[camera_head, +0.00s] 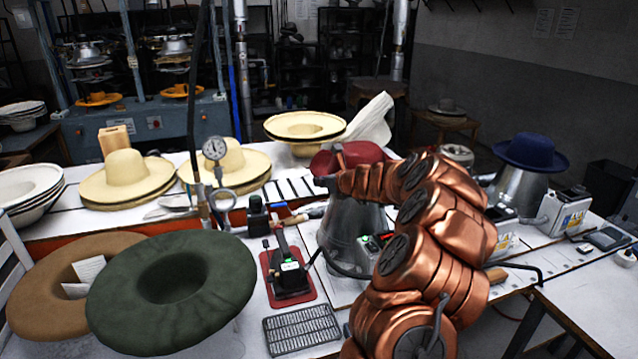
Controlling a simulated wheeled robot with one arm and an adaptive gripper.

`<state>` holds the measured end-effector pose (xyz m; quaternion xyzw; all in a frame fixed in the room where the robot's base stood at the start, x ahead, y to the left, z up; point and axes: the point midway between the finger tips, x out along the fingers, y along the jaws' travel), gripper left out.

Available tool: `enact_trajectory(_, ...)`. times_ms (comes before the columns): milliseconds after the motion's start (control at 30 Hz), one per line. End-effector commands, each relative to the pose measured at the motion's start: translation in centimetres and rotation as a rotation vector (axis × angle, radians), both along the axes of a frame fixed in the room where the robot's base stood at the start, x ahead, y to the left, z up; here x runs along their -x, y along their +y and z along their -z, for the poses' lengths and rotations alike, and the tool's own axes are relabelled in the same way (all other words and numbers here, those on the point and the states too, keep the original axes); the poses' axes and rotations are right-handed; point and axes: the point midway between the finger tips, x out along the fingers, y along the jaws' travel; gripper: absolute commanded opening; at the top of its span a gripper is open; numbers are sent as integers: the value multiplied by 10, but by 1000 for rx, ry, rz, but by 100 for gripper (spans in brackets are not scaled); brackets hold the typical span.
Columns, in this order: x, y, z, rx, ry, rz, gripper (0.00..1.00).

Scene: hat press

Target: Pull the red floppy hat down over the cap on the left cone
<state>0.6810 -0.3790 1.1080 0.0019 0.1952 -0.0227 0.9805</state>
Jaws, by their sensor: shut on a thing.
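The red floppy hat (362,152) sits on top of the left cone (346,225), a tapered grey metal form. Its folds look bunched around the cone's top. My gripper (334,172) is at the front left side of the hat, shut on its red fabric. The fingertips are small and partly lost against the hat and cone. My copper-coloured arm covers the right part of the cone and some of the hat's right side. I cannot see a cap under the red hat.
A navy hat (533,150) sits on the right cone (518,190), beside a control box (562,213). A pressure gauge (215,148) stands on a pole at left. Straw hats (126,173), a green hat (172,290) and a brown hat (45,290) crowd the left side.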

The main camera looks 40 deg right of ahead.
Motion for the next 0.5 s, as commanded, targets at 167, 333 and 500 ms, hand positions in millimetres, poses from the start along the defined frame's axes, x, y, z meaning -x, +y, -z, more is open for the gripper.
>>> enact_trajectory(167,0,0,16,0,-1,-1,0)
enact_trajectory(333,0,1,28,1,-1,-1,0)
enact_trajectory(500,0,1,35,0,-1,-1,0)
